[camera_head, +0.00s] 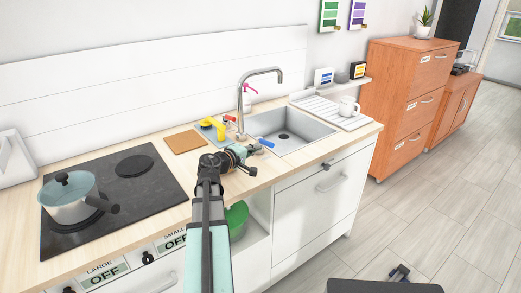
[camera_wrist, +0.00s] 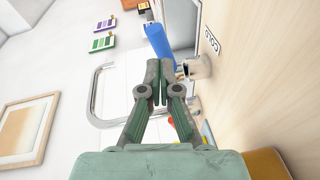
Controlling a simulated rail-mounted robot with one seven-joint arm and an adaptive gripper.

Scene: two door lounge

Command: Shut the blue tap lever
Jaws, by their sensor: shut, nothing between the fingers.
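The blue tap lever (camera_head: 267,143) sticks out at the front left of the sink basin. In the wrist view the blue lever (camera_wrist: 159,46) stretches from its metal base (camera_wrist: 198,68), beside a COLD label (camera_wrist: 211,41) on the wooden counter. My gripper (camera_head: 251,150) is over the counter just left of the lever, its fingers closed together and empty. In the wrist view my gripper's tips (camera_wrist: 159,72) lie close to the lever; I cannot tell whether they touch it. A red lever (camera_head: 229,118) is farther back; the tap spout (camera_head: 262,71) arches over the sink (camera_head: 300,132).
A yellow object (camera_head: 208,125) and a brown board (camera_head: 185,142) lie left of the sink. A pot (camera_head: 70,198) sits on the black stove (camera_head: 150,190).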

